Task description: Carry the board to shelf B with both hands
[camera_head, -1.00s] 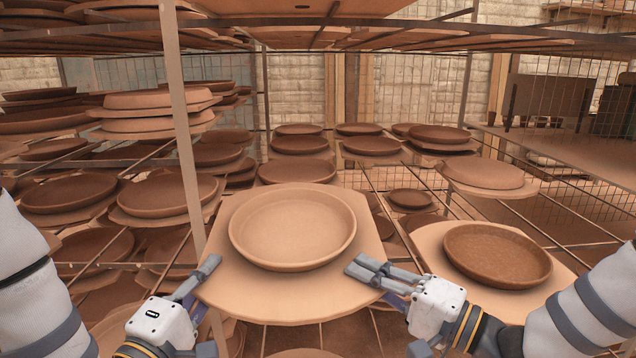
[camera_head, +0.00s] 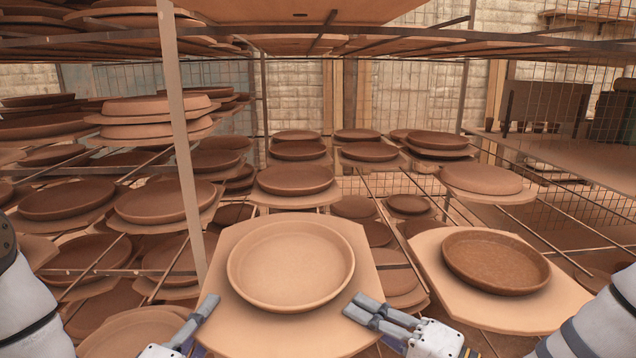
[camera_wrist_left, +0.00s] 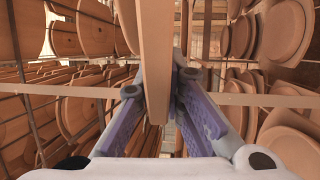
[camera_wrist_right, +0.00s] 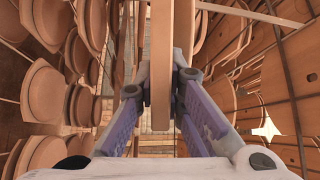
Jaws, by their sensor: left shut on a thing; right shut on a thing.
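The light wooden board (camera_head: 300,328) is in the lower middle of the head view and carries a shallow round tan dish (camera_head: 291,266). My left gripper (camera_head: 205,315) is shut on the board's left edge. My right gripper (camera_head: 362,308) is shut on its right edge. In the left wrist view the board (camera_wrist_left: 155,60) stands edge-on between the fingers (camera_wrist_left: 156,95). In the right wrist view the board (camera_wrist_right: 161,60) is likewise between the fingers (camera_wrist_right: 161,90). No label shows which shelf is B.
A second board (camera_head: 500,312) with a dark brown dish (camera_head: 496,261) is close at the right. Racks behind hold several boards with dishes, such as one dish (camera_head: 295,179) straight ahead. A metal post (camera_head: 180,140) rises just left of the board. An upper shelf (camera_head: 300,10) overhangs.

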